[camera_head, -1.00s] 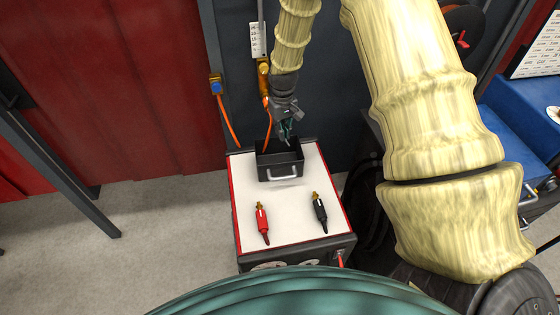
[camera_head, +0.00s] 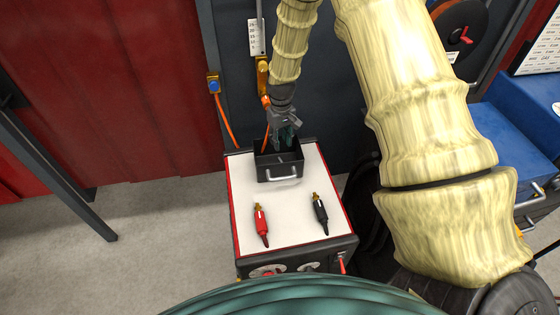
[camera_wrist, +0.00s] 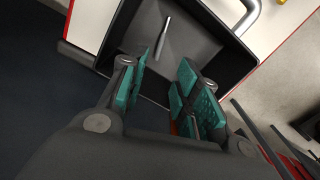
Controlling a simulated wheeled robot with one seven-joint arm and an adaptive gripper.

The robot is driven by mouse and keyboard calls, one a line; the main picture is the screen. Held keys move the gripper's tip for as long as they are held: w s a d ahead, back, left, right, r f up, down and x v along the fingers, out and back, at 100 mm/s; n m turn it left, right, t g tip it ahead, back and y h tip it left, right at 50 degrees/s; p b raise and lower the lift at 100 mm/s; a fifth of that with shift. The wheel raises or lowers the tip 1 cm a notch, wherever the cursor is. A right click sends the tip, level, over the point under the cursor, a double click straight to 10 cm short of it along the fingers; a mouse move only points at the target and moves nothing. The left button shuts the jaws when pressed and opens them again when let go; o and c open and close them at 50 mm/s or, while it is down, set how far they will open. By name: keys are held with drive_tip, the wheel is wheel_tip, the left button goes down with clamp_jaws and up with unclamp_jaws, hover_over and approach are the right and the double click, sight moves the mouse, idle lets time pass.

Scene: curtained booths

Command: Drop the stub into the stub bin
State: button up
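The stub bin (camera_head: 265,172) is a black open box with a silver handle, standing at the back of the white-topped cabinet. It also shows in the wrist view (camera_wrist: 243,62). The stub (camera_wrist: 163,38), a short grey metal rod, appears inside the bin in the wrist view, apart from my fingers; I cannot tell for sure whether it rests on the floor. It is hidden in the head view. My gripper (camera_head: 285,136) is over the back of the bin. In the wrist view my gripper (camera_wrist: 165,82) has its teal-padded fingers apart, with nothing held between them.
A red connector (camera_head: 261,225) and a black connector (camera_head: 320,213) lie on the white cabinet top (camera_head: 290,215) in front of the bin. Orange cables (camera_head: 229,131) hang behind it from the dark wall. A blue bench (camera_head: 510,125) stands to the right.

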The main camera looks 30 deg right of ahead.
wheel_tip(320, 180, up, 12)
idle(0.8)
idle(0.3)
